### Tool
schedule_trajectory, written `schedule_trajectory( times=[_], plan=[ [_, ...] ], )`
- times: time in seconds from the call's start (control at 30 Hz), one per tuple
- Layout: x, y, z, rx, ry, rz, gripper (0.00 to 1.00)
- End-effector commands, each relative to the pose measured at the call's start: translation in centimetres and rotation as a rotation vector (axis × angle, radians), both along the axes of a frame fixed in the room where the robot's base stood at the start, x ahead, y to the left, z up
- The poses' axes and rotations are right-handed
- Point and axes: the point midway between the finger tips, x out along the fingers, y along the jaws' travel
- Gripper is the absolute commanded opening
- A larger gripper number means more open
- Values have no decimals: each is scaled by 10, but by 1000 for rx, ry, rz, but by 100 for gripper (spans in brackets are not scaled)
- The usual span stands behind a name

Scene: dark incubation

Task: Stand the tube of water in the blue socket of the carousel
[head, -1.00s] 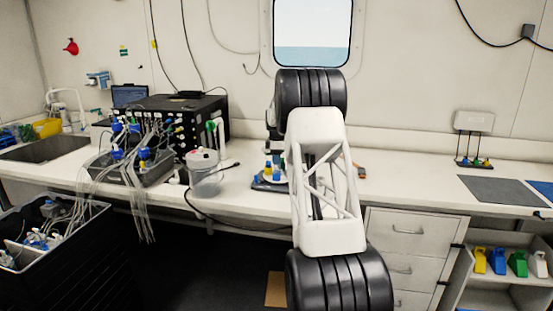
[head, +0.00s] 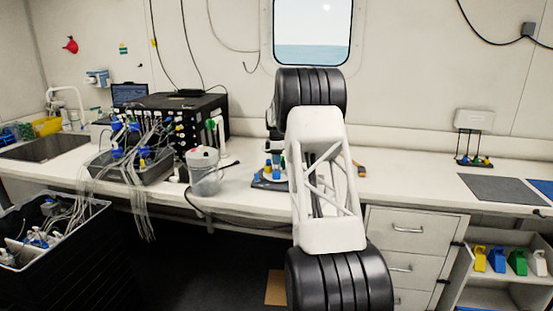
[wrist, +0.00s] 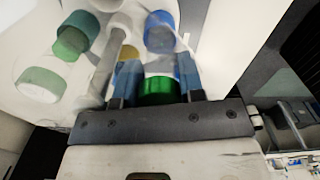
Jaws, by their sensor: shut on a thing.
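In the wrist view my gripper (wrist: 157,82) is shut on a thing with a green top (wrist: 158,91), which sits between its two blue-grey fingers. I take it for the tube; its contents cannot be made out. A yellow bit shows behind the left finger. In the head view a dark stand with blue and yellow parts (head: 270,174), perhaps the carousel, is partly hidden by my arm. The gripper is hidden there.
A small rack with coloured parts (head: 474,160) and a grey mat (head: 490,189) are to the right. The counter between is mostly clear.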

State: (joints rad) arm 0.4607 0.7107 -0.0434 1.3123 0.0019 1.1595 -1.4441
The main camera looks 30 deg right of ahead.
Motion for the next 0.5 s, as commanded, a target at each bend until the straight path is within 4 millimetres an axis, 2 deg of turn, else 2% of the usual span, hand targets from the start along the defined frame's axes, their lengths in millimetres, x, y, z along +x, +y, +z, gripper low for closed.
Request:
schedule_trajectory(
  times=[0.5],
  plan=[
    [0, 0, -8, 1, 2, 0, 12]
  ],
)
